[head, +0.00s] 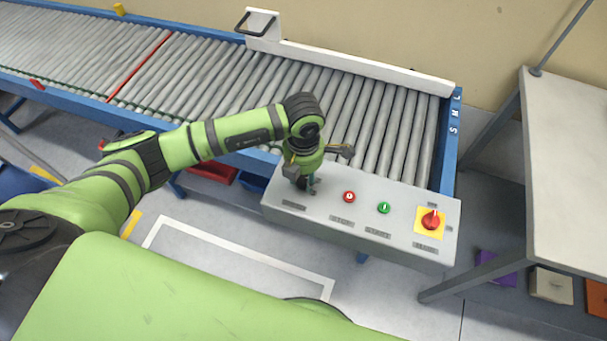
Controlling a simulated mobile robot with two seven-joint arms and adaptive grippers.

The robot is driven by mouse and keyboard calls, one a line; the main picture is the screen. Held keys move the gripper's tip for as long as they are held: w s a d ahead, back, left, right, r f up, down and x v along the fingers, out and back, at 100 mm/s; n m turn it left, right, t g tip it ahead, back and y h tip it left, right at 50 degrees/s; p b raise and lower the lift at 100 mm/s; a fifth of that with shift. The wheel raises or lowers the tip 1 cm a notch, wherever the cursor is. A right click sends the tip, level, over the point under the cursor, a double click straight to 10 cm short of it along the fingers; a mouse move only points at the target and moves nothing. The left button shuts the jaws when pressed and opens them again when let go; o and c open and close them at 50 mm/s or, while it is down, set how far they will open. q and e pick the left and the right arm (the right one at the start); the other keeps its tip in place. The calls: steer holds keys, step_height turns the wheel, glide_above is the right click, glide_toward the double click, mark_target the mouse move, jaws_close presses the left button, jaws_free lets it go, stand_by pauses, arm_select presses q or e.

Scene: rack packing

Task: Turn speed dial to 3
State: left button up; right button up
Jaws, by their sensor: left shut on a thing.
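The grey control panel (330,222) stands at the near right end of the roller conveyor. My left gripper (305,186) points down at the panel's left end and is shut on the speed dial there. The dial is almost wholly hidden by the fingers, so its pointer and number marks cannot be read. A small label (293,206) sits just in front of it. My right gripper is not in view.
The conveyor rollers (385,125) lie behind. A grey table (570,160) stands at the right.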

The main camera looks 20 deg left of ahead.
arm_select(q)
steer(key=shift+f+m+b, duration=0.2)
steer(key=shift+m+b, duration=0.3)
steer(key=shift+b, duration=0.15)
steer(key=m+b, duration=0.9)
steer(key=b, duration=0.3)
steer(key=shift+f+b, duration=0.1)
steer(key=shift+b, duration=0.3)
steer(key=shift+r+m+b, duration=0.25)
steer(key=shift+m+b, duration=0.65)
steer(key=shift+b, duration=0.3)
steer(key=o, duration=1.2)
steer(key=shift+c, duration=0.2)
